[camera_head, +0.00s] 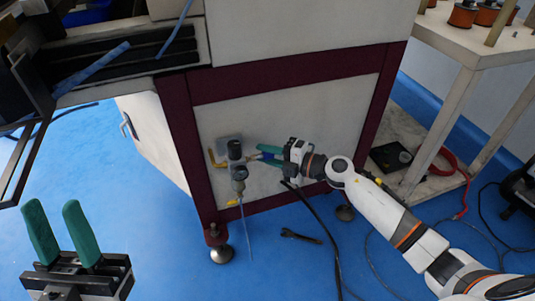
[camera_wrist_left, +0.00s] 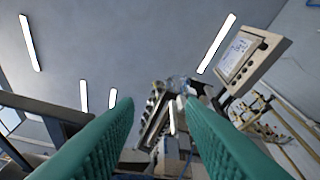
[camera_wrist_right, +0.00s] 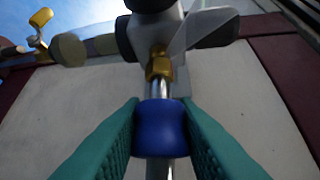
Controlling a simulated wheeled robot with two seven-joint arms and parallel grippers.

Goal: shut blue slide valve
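The blue slide valve's rounded blue knob (camera_wrist_right: 160,128) sits on a metal stem with a brass nut below the dark valve body. In the right wrist view it lies between the fingertips of my right gripper (camera_wrist_right: 161,108). In the head view my right gripper (camera_head: 264,154) reaches from the right to the valve assembly (camera_head: 236,152) on the machine's panel. My left gripper (camera_head: 58,233) is open and empty at lower left, fingers pointing up.
The machine's pale panel (camera_head: 300,105) has a dark red frame and stands on feet (camera_head: 222,254). A black wrench (camera_head: 300,237) and cables lie on the blue floor. A shelf table (camera_head: 470,50) stands at right.

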